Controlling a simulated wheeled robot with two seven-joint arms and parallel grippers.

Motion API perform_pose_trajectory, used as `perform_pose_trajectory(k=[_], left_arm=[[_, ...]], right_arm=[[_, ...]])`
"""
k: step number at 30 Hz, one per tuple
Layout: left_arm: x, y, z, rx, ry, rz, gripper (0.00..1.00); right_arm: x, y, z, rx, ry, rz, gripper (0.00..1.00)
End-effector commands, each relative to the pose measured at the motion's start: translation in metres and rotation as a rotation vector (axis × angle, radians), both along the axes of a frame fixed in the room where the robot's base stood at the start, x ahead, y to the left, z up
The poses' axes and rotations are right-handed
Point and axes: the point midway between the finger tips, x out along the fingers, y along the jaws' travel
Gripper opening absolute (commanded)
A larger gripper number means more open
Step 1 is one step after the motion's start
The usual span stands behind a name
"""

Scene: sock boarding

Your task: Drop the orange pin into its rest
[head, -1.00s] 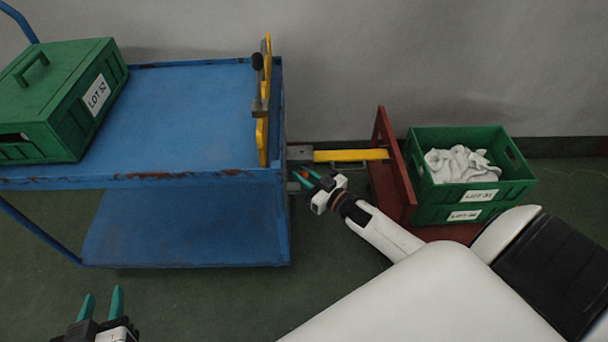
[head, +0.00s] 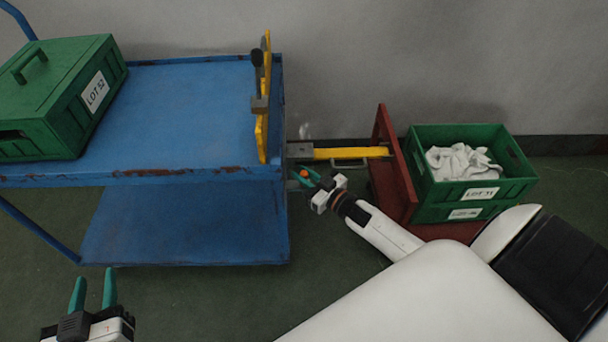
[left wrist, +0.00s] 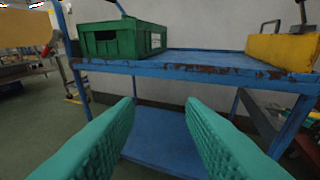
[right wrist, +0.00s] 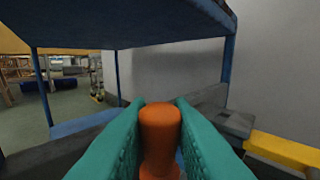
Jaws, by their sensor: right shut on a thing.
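The orange pin (right wrist: 160,135) stands between the two teal fingers of my right gripper (right wrist: 158,120), which are shut on it, in the right wrist view. In the head view only a small orange spot of the pin (head: 304,174) shows at the fingertips of my right gripper (head: 307,176), beside the blue cart's right end and just below the yellow bar. The pin's lower end is hidden, and I cannot make out its rest. My left gripper (head: 93,292) is open and empty at the lower left; its spread fingers also show in the left wrist view (left wrist: 160,115).
A blue cart (head: 190,105) carries a green crate (head: 50,110) and a yellow upright plate with a clamp (head: 262,130). A yellow bar (head: 345,153) runs from the cart to a red frame (head: 382,150). Green crates (head: 470,195) with white socks stand behind it.

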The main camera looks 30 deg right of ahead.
Motion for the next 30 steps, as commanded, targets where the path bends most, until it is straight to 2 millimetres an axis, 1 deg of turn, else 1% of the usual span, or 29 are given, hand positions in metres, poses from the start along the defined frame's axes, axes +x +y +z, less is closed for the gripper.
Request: perform_pose_trajectory(k=[1,2,3,6,14,17,20,23,27,30], left_arm=[[0.0,0.0,0.0,0.0,0.0,0.0,0.36],[0.0,0.0,0.0,0.0,0.0,0.0,0.36],[0.0,0.0,0.0,0.0,0.0,0.0,0.36],[0.0,0.0,0.0,0.0,0.0,0.0,0.36],[0.0,0.0,0.0,0.0,0.002,0.0,0.36],[0.0,0.001,-0.002,0.006,0.019,0.001,0.36],[-0.006,0.005,-0.014,0.027,0.102,0.006,0.36],[-0.015,0.009,-0.029,0.053,0.209,0.013,0.36],[-0.032,0.017,-0.05,0.09,0.372,0.025,0.36],[-0.044,0.023,-0.062,0.112,0.469,0.032,0.36]], right_arm=[[0.0,0.0,0.0,0.0,-0.001,0.0,0.0],[0.0,0.0,0.0,0.0,-0.001,0.0,0.25],[0.0,0.0,0.0,0.0,-0.001,0.0,0.31],[0.0,0.0,0.0,0.0,-0.001,0.0,0.45],[-0.001,0.0,0.0,0.0,0.0,0.0,0.45],[-0.006,-0.001,0.0,0.0,0.002,0.0,0.45],[-0.018,-0.005,0.001,0.0,0.003,0.0,0.45],[-0.038,-0.009,0.001,0.001,0.006,-0.001,0.45],[-0.069,-0.016,0.001,0.0,0.005,0.0,0.45],[-0.087,-0.021,0.001,-0.001,0.003,0.0,0.45]])
